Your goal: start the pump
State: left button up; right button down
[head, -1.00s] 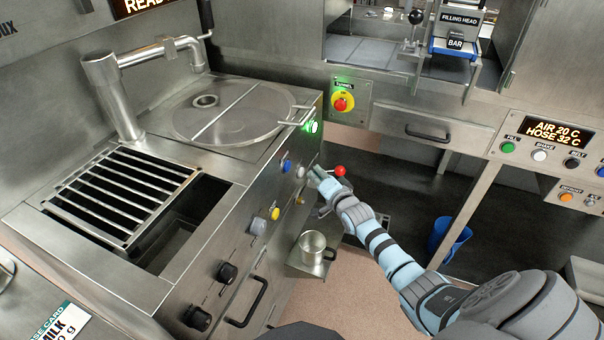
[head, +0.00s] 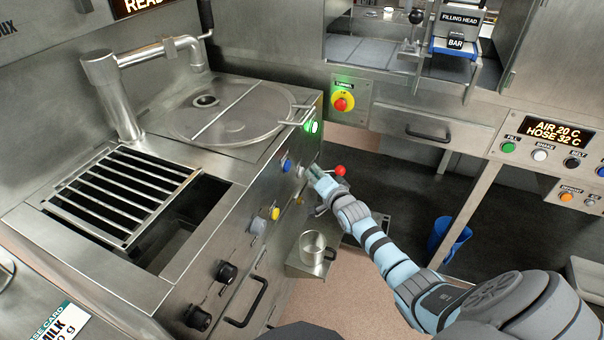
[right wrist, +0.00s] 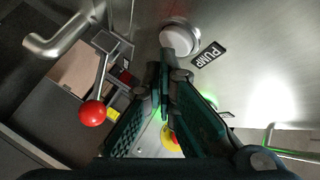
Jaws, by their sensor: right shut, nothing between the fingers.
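The pump button is a round white push button (right wrist: 180,38) with a black PUMP label (right wrist: 207,55) beside it in the right wrist view. In the head view a pale round button (head: 301,171) shows on the steel cabinet's front, right of a blue button (head: 286,166). My right gripper (head: 313,169) is close to this front, at the pale button's right. In the right wrist view its fingers (right wrist: 164,72) are shut and empty, with their tips just below the white button. I cannot tell whether they touch it. My left gripper is out of view.
A red ball lever (right wrist: 92,113) stands beside my right gripper, near a curved spout (right wrist: 65,38). A yellow button (head: 274,213) and black knobs (head: 227,272) sit further along the front. A metal jug (head: 312,245) stands low below. A lit green light (head: 312,127) is above.

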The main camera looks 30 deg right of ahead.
jog(key=shift+w+a, duration=0.2)
jog(key=shift+w, duration=0.1)
dwell(0.9)
jog(key=shift+s, duration=0.1)
jog(key=shift+s+d+p, duration=0.4)
jog(key=shift+s+d, duration=0.05)
jog(key=shift+s, duration=0.1)
jog(key=s+d, duration=0.1)
jog(key=s, duration=0.1)
jog(key=s+d+p, duration=0.1)
jog(key=s, duration=0.1)
jog(key=shift+d, duration=0.4)
dwell(0.3)
